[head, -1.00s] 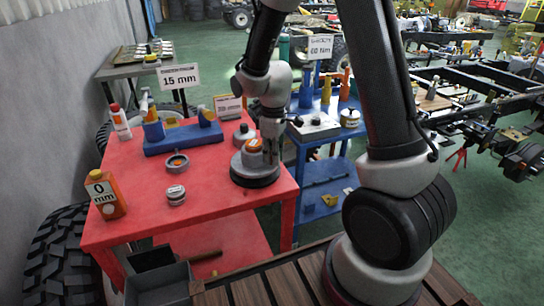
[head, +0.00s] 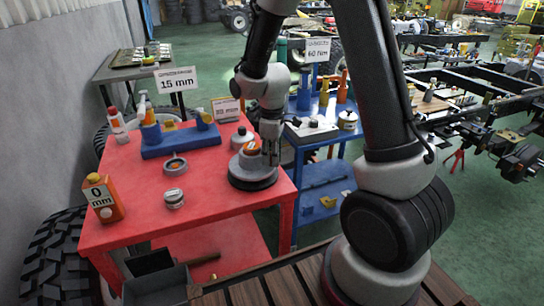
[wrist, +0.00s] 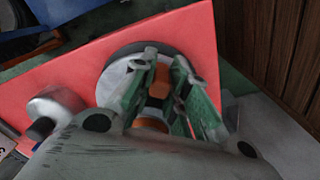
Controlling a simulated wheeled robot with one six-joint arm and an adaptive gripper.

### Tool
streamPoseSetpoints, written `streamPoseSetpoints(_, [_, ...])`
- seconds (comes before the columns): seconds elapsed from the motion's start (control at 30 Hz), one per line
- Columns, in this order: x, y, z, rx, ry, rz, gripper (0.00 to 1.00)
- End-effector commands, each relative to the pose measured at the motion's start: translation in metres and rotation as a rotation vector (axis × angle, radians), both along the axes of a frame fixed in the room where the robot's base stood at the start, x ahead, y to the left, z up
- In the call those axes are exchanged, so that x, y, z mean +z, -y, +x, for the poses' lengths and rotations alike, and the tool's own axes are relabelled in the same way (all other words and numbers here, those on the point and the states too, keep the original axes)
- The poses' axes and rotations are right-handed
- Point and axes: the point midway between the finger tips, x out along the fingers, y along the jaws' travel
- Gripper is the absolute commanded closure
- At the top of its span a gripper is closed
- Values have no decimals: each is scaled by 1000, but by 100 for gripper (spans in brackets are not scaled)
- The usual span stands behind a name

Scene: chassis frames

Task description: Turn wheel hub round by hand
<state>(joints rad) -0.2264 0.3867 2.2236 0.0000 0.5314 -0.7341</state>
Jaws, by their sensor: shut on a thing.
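The wheel hub (head: 240,178) is a grey round body on a wide dark disc, with an orange part on top. It lies flat at the right front corner of the red table. My gripper (head: 270,158) points down over its right side and is shut on it. In the wrist view, the green-sided fingers of my gripper (wrist: 168,100) reach over the hub (wrist: 115,76), with orange (wrist: 160,88) showing between them. The fingers hide part of the hub, so the exact contact is hard to see.
A blue cart (head: 318,172) stands close behind on the right. The table's front middle is clear.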

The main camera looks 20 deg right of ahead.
Motion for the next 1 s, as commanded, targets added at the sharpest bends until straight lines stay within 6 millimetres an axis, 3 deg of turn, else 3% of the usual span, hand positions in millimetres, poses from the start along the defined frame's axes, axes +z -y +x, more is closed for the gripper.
streamPoseSetpoints(0.03, [0, 0, 1, 0, 3, 0, 79])
streamPoseSetpoints(0.13, [0, 0, 1, 0, 3, 0, 62])
streamPoseSetpoints(0.53, [6, 0, 1, -1, 1, 0, 62])
streamPoseSetpoints(0.67, [27, 0, 2, -1, 6, 2, 62])
streamPoseSetpoints(1.0, [99, 0, 2, 0, 6, 2, 62])
